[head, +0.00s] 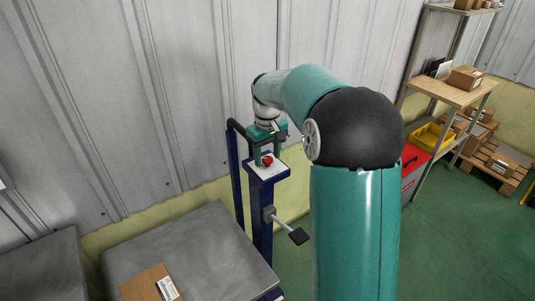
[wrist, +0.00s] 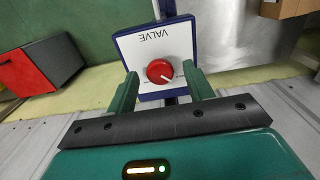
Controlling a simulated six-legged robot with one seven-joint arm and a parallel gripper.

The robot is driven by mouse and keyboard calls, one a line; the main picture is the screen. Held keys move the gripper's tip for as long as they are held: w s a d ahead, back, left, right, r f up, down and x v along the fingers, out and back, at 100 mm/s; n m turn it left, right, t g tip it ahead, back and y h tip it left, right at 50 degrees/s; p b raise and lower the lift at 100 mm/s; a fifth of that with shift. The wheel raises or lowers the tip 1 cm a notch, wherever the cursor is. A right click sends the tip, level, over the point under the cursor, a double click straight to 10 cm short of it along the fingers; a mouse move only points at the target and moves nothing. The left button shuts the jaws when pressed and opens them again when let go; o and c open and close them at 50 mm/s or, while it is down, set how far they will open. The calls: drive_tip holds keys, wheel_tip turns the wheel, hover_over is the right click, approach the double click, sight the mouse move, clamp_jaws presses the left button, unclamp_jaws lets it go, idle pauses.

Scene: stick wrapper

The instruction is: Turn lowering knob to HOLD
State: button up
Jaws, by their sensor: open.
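The lowering knob (wrist: 160,70) is a round red knob on a white panel (wrist: 128,48) in the wrist view. A white pointer mark on it points to the lower right of that picture. The word VALVE shows upside down on the panel; I cannot read a HOLD mark. The knob also shows in the head view (head: 268,161), on top of a blue post (head: 262,217). My gripper (wrist: 163,75) is open, with one green finger to each side of the knob in the wrist view. I cannot tell whether the fingers touch it.
A black-ended lever (head: 298,236) sticks out from the post below the panel. A grey metal table (head: 200,250) with a cardboard box (head: 148,285) stands at the left. Shelves (head: 455,95) and a red cabinet (head: 412,165) stand right. A corrugated wall is close behind.

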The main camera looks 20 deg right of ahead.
sight(267, 159)
wheel_tip(267, 159, up, 14)
idle(0.6)
drive_tip(key=shift+f, duration=0.1)
drive_tip(key=s+a+r+t, duration=0.1)
drive_tip(key=s+a+r, duration=0.2)
drive_tip(key=s+a, duration=0.3)
drive_tip(key=s+a+f+t, duration=0.1)
drive_tip(key=s+f, duration=0.2)
drive_tip(key=s, duration=0.4)
drive_tip(key=s+a+f+m+t, duration=0.1)
drive_tip(key=s+a+f+t, duration=0.1)
drive_tip(key=s, duration=0.6)
drive_tip(key=s+a+f+m+t, duration=0.1)
drive_tip(key=s+a+f, duration=0.1)
drive_tip(key=s, duration=0.5)
drive_tip(key=shift+s+a+f+t, duration=0.2)
drive_tip(key=shift+s+f+t, duration=0.1)
drive_tip(key=shift+f, duration=0.6)
